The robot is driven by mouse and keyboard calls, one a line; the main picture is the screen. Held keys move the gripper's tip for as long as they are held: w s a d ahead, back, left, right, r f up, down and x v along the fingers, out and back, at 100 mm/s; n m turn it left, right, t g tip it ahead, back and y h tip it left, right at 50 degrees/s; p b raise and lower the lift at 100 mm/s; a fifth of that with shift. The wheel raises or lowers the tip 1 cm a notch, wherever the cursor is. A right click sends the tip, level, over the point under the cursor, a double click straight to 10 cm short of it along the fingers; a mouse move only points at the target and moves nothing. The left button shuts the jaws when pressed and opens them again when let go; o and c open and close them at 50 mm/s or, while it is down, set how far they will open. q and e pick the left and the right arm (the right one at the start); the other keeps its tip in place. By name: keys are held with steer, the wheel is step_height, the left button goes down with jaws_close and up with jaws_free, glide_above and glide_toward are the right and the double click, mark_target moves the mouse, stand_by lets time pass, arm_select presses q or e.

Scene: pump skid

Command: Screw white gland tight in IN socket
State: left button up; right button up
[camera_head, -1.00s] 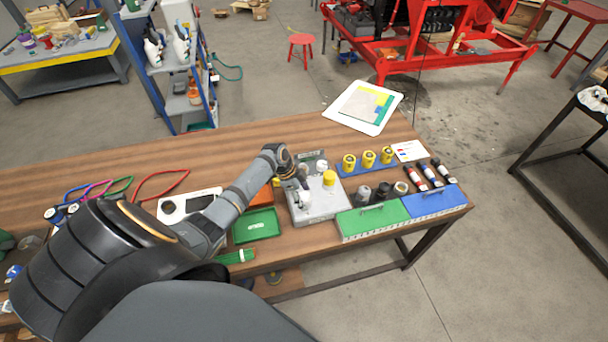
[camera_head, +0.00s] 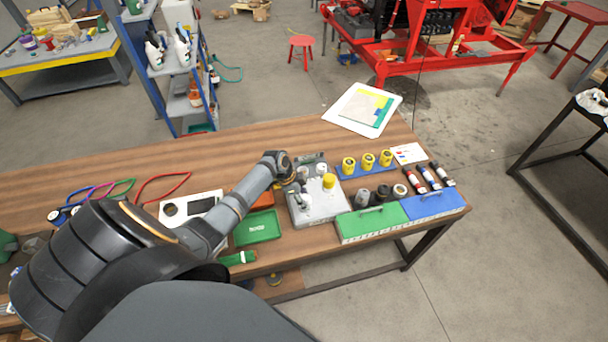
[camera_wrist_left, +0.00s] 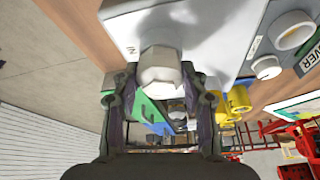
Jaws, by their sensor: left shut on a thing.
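The white gland (camera_wrist_left: 160,72) stands at the near edge of the grey pump block (camera_wrist_left: 215,30), between my left gripper's fingers in the left wrist view. My left gripper (camera_wrist_left: 160,92) is shut on it. Dark lettering, partly cut off, shows on the block beside the gland. The socket under the gland is hidden. In the head view my left gripper (camera_head: 297,187) reaches the left side of the pump block (camera_head: 320,212); its fingertips are too small to make out. My right gripper is in neither view.
A yellow cap (camera_head: 329,181) stands on the block. Several yellow cylinders (camera_head: 368,160) stand in a blue rack behind right. Green (camera_head: 372,222) and blue (camera_head: 430,204) boxes are at right. A green tray (camera_head: 258,228) is at left.

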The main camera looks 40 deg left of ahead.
arm_select(q)
steer(key=m+g+b, duration=0.1)
steer(key=m+b, duration=0.2)
steer(key=shift+f, duration=0.2)
steer(key=shift+r+m+h+b, duration=0.1)
steer(key=shift+m+h+b, duration=0.25)
steer(key=shift+m, duration=0.25)
steer(key=shift+m+g+b, duration=0.4)
steer(key=shift+m+b, duration=0.3)
steer(key=shift+b, duration=0.15)
steer(key=shift+m+g+b, duration=0.5)
steer(key=shift+m+b, duration=0.6)
steer(key=shift+b, duration=0.1)
steer(key=shift+m+b, duration=0.35)
steer(key=shift+m, duration=0.25)
steer(key=shift+g, duration=0.3)
